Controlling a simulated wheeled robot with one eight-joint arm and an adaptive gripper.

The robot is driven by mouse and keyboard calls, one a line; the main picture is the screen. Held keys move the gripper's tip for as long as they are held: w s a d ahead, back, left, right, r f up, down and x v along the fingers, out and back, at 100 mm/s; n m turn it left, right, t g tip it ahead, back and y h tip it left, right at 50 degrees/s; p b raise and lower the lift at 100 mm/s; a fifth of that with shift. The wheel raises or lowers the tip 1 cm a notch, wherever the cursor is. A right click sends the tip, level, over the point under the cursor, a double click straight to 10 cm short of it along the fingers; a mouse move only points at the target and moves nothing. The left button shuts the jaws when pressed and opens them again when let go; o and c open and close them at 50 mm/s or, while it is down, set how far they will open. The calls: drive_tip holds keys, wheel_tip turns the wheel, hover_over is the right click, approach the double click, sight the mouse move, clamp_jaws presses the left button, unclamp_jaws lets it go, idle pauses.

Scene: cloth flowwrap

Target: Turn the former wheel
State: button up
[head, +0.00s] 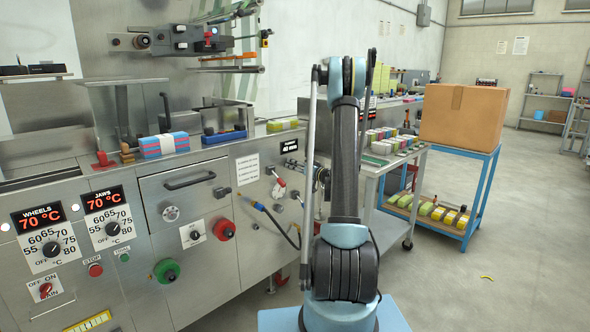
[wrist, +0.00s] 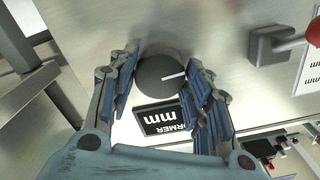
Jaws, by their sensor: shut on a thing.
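The former wheel (wrist: 158,74) is a dark round knob with a white pointer line, on the machine's steel face in the wrist view. The pointer points right in that view. My gripper (wrist: 166,66) is shut on the wheel, with a blue-padded finger on each side. The black former label (wrist: 165,118) sits beside the wheel, partly covered by the right finger; its number cannot be read there. In the head view the former label (head: 290,145) reads 40 mm.
A red-knobbed lever (wrist: 285,42) stands near the wheel in the wrist view. In the head view, a steel cart (head: 377,167) with several small packs and a blue stand (head: 479,151) with a cardboard box (head: 463,117) are right of my arm. The floor farther right is mostly clear.

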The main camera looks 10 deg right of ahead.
drive_tip(key=shift+w+d, duration=0.1)
drive_tip(key=o, duration=1.1)
drive_tip(key=v, duration=1.1)
drive_tip(key=shift+s+d+f, duration=0.1)
drive_tip(key=shift+s+d, duration=0.1)
drive_tip(key=shift+s, duration=0.15)
